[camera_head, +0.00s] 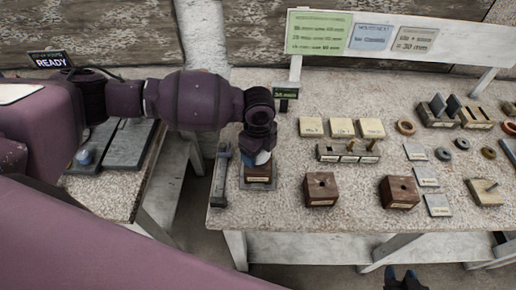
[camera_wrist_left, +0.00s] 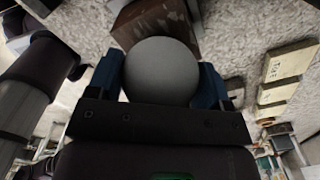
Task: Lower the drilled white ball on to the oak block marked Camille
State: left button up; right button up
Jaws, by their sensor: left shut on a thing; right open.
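My left gripper (camera_head: 262,157) is shut on a pale, round ball (camera_wrist_left: 160,72), gripped between its blue fingers in the left wrist view. In the head view only a small white part of the ball shows beneath the gripper. A brown block with a pale label (camera_head: 259,173) stands directly below; it also shows behind the ball in the left wrist view (camera_wrist_left: 150,27). I cannot tell whether ball and block touch. The ball's drilled hole is not visible. Block labels are too small to read, so I cannot tell which says Camille. My right gripper (camera_head: 403,278) shows open, empty fingertips at the bottom edge.
Two brown holed blocks (camera_head: 321,190) (camera_head: 400,192) stand to the right. A metal upright gauge (camera_head: 221,176) is close left of the gripper. Cream blocks (camera_head: 342,128), a pegged rack (camera_head: 348,152), rings and plates lie farther right. The speckled table (camera_head: 285,214) is bare near its front edge.

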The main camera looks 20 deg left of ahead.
pick_arm(q)
jog(key=shift+f, duration=0.5)
jog(key=o, duration=1.1)
jog(key=shift+c, duration=0.2)
jog(key=shift+r, duration=0.1)
jog(key=shift+r+p, duration=0.4)
jog(key=shift+r, duration=1.55)
